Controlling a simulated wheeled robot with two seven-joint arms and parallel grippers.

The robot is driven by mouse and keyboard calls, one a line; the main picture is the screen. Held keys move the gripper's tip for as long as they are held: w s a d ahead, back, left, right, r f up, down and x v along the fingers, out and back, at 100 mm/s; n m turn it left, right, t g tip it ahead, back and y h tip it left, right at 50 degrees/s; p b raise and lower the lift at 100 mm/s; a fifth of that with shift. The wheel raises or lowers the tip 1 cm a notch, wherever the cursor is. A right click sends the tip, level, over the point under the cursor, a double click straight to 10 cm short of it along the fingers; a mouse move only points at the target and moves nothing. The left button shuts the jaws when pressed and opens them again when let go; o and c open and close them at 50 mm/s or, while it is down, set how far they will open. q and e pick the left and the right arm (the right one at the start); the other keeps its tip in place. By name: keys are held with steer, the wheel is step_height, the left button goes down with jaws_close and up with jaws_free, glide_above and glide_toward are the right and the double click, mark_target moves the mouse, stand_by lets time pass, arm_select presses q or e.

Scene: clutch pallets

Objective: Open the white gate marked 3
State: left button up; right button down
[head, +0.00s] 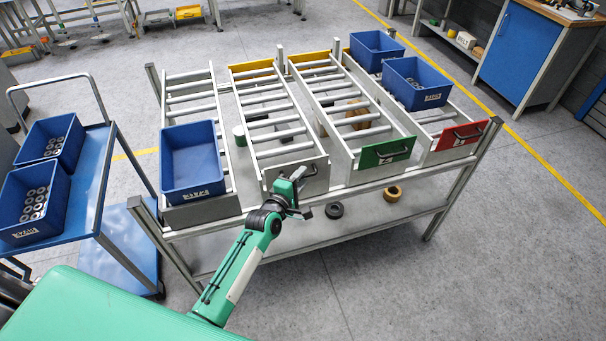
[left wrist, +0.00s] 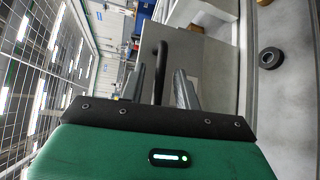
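The white gate (head: 318,182) closes the front end of the second roller lane from the left; its panel stands upright. I cannot read a number on it. In the left wrist view the gate panel (left wrist: 216,78) fills the upper right of centre. A dark curved handle (left wrist: 161,68) lies between the two fingers of the left gripper (left wrist: 161,90). The fingers stand apart, with gaps beside the handle, so the gripper looks open around it. My right gripper is out of view.
A green gate (head: 386,152) and a red gate (head: 461,135) close the lanes to the right. A blue bin (head: 192,160) sits on the leftmost lane. A black ring (head: 334,210) lies on the lower shelf. A blue cart (head: 88,180) with bins stands left.

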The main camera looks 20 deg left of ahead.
arm_select(q)
steer(key=shift+x, duration=0.9)
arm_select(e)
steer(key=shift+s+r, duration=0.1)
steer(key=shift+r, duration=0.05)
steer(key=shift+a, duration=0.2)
arm_select(q)
jaws_close()
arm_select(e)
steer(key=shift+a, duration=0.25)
arm_select(q)
steer(key=shift+s, duration=0.1)
